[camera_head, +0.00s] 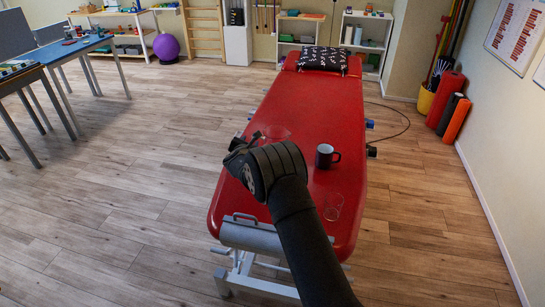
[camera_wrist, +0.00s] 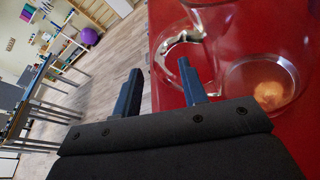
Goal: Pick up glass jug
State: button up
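The clear glass jug shows in the wrist view with its curved handle (camera_wrist: 160,62) just beyond my gripper (camera_wrist: 160,78). The right finger overlaps the handle's lower part in the picture; I cannot tell whether they touch. My gripper is open, with nothing seen between its fingers. In the head view, a faint clear glass outline, likely the jug (camera_head: 277,131), is on the red treatment table (camera_head: 315,95), just right of my gripper (camera_head: 241,143). My wrist and forearm hide part of that area.
A dark mug (camera_head: 324,157) stands right of my wrist, and another clear glass item (camera_head: 333,207) is nearer the table's front. A round glass base with something orange inside (camera_wrist: 270,92) shows in the wrist view. A patterned pillow (camera_head: 323,58) lies at the far end.

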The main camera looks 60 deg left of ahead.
jog(key=shift+x, duration=1.65)
jog(key=shift+d, duration=0.1)
grip_shut()
